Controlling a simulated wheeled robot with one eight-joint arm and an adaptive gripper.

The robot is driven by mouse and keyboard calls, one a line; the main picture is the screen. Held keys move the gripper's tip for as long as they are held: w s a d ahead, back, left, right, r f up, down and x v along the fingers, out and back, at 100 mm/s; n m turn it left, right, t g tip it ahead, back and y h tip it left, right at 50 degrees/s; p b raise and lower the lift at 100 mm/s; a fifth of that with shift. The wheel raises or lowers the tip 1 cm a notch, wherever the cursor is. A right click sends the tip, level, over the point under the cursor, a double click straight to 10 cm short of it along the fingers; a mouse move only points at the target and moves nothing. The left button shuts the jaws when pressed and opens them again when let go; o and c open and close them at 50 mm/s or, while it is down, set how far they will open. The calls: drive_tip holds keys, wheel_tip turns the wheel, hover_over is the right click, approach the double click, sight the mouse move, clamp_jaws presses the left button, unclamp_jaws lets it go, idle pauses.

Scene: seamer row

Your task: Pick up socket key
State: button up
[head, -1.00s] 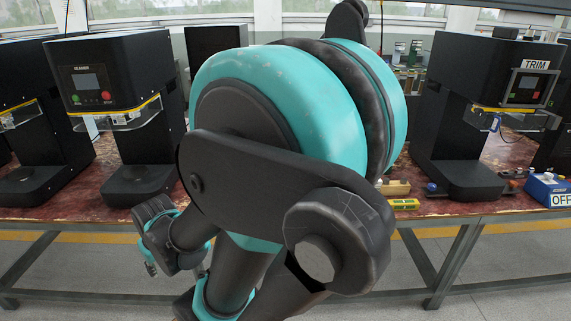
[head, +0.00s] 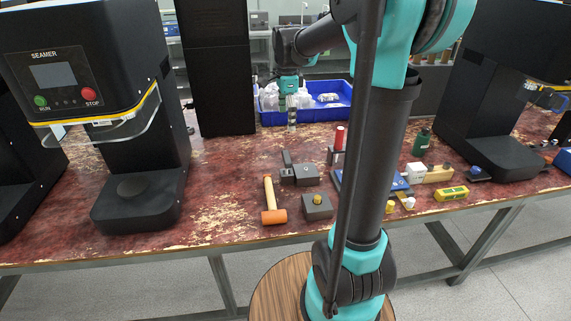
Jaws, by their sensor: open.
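My gripper (head: 291,122) hangs pointing down at the back of the bench, in front of the blue crate. It is small in the view, open, and I see nothing held in it. I cannot pick out the socket key for certain among the small tools. A red-topped upright piece (head: 339,140) stands right of the gripper, partly beside my arm. A dark grey block (head: 301,175) with a raised part lies nearer the front. My arm hides a strip of the bench to the right.
A blue crate (head: 336,112) holds several items. An orange-headed mallet (head: 273,216) and a grey block with a yellow knob (head: 316,208) lie near the front edge. A green bottle (head: 422,142) and yellow level (head: 451,193) are right.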

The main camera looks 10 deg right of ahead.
drive_tip(key=w, duration=0.1)
hover_over(287, 156)
drive_tip(key=shift+m, duration=0.4)
wheel_tip(287, 156, down, 11)
drive_tip(key=shift+s+d+f, duration=0.1)
drive_tip(key=shift+a+f, duration=0.2)
drive_tip(key=shift+f, duration=2.7)
drive_tip(key=c, duration=1.5)
drive_tip(key=shift+r, duration=0.15)
wheel_tip(287, 156, up, 27)
drive_tip(key=shift+f, duration=0.1)
